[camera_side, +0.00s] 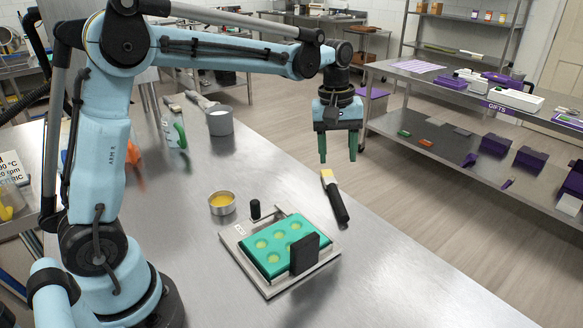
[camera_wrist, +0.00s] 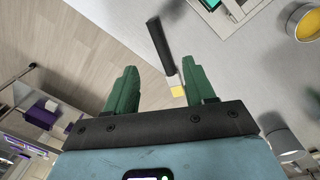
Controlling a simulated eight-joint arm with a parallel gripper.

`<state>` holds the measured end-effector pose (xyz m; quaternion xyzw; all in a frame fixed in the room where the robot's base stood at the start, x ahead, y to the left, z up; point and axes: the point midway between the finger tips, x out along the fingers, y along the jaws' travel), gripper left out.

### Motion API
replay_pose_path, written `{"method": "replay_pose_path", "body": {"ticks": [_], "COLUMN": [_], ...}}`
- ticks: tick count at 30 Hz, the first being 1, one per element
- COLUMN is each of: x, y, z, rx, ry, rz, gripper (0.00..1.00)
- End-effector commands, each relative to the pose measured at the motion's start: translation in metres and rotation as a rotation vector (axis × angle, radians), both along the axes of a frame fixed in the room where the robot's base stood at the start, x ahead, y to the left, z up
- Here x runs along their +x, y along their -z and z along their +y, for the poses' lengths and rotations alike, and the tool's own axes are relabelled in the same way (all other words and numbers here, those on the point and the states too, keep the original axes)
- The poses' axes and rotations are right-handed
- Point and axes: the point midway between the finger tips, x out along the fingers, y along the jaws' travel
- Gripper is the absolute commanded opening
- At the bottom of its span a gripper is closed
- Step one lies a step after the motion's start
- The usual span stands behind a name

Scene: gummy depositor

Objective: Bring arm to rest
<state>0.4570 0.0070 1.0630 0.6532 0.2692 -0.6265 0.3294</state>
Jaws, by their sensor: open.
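My gripper (camera_side: 338,148) hangs from my light blue arm above the far edge of the steel table, pointing down. Its two green fingers are apart with nothing between them, and they also show in the wrist view (camera_wrist: 158,95). A brush (camera_side: 335,196) with a black handle and yellow tip lies on the table below and in front of my gripper. In the wrist view the brush (camera_wrist: 162,50) shows beyond the fingers. A teal mold (camera_side: 270,245) with several yellowish filled cavities sits in a metal frame (camera_side: 243,268) nearer the camera.
A small metal cup of yellow liquid (camera_side: 222,203) stands left of the mold. A metal pot (camera_side: 219,122) stands farther back on the table. A steel shelf unit (camera_side: 470,100) with purple boxes is at the right, across open floor. The table's near right is clear.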

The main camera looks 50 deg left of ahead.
Motion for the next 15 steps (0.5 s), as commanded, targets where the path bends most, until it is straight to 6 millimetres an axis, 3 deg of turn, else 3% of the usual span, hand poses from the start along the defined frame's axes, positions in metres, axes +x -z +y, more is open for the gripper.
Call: {"method": "replay_pose_path", "body": {"ticks": [7, 15], "x": [-0.048, -0.101], "y": [-0.022, -0.023], "z": [-0.003, -0.005], "rx": [0.056, 0.148], "ry": [0.225, 0.464], "rz": [-0.158, -0.321], "gripper": [0.54, 0.54]}}
